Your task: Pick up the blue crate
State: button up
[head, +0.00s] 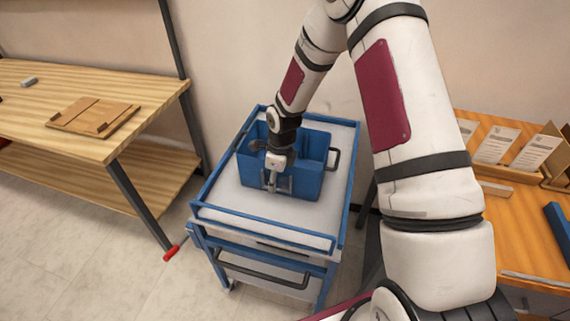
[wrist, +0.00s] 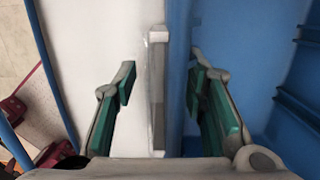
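The blue crate (head: 308,182) stands upright on a trolley in the head view. It has a handle on its near wall and a dark one on its right side. My gripper (head: 271,182) points down at the near wall, by the near handle. In the wrist view my gripper (wrist: 161,84) is open. A pale grey bar, apparently the near handle (wrist: 157,95), and the edge of the crate (wrist: 240,40) lie between its fingers. The left finger is over the white trolley top, the right over the blue crate. I cannot tell whether either finger touches. My wrist partly hides the crate.
The trolley (head: 228,194) has a white top with a raised blue rail around it. A wooden workbench (head: 120,80) with a flat wooden piece (head: 92,116) stands left. An orange-brown table (head: 525,235) with card holders stands right. A wall is close behind the trolley.

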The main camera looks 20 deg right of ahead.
jog(key=shift+f, duration=0.2)
grip_shut()
jog(key=shift+w, duration=0.1)
jog(key=shift+r, duration=0.1)
